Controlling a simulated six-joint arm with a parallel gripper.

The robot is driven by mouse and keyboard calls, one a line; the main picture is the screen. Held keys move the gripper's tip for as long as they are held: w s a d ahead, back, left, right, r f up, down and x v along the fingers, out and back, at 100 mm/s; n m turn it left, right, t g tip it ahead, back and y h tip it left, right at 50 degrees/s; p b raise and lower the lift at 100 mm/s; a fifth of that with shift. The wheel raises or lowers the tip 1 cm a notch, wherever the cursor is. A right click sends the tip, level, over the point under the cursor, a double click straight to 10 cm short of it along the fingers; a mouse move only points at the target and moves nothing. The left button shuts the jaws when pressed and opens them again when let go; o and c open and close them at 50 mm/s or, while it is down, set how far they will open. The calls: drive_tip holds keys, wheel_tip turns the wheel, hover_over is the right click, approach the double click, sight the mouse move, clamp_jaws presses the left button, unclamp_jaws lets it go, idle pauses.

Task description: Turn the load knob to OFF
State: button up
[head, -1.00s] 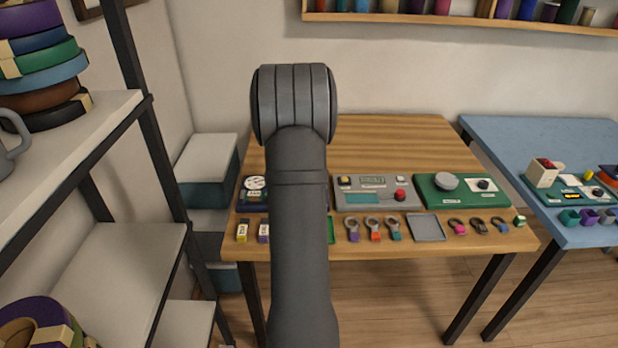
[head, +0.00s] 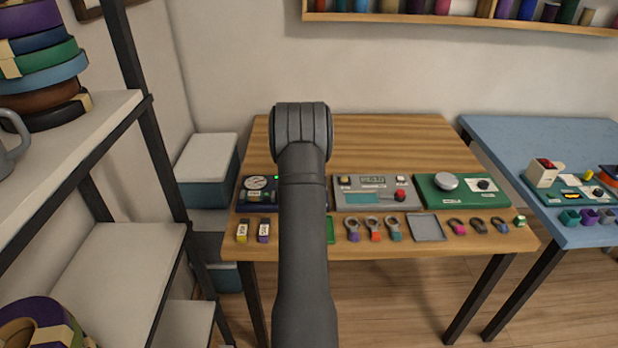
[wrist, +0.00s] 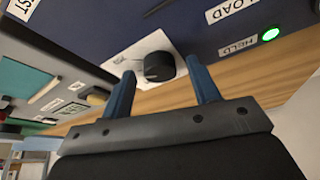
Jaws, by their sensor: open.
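The load knob (wrist: 158,66) is a round black knob on a white plate in the wrist view, next to the LOAD label (wrist: 230,10) on a dark blue panel (wrist: 195,42). My gripper (wrist: 160,74) is open, with one blue finger to each side of the knob in the picture. I cannot tell whether either finger touches it. The knob's pointer and any OFF mark are not readable. In the head view the dark blue panel (head: 246,197) is partly hidden behind my arm, and the knob and gripper are hidden there.
A green lamp (wrist: 269,35) is lit beside the HELD label (wrist: 239,47). On the wooden table, a grey panel (head: 352,203) and a green panel (head: 448,201) stand right of my arm. Several tagged rings and a grey tray (head: 428,228) lie along the front edge.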

drive_tip(key=c, duration=1)
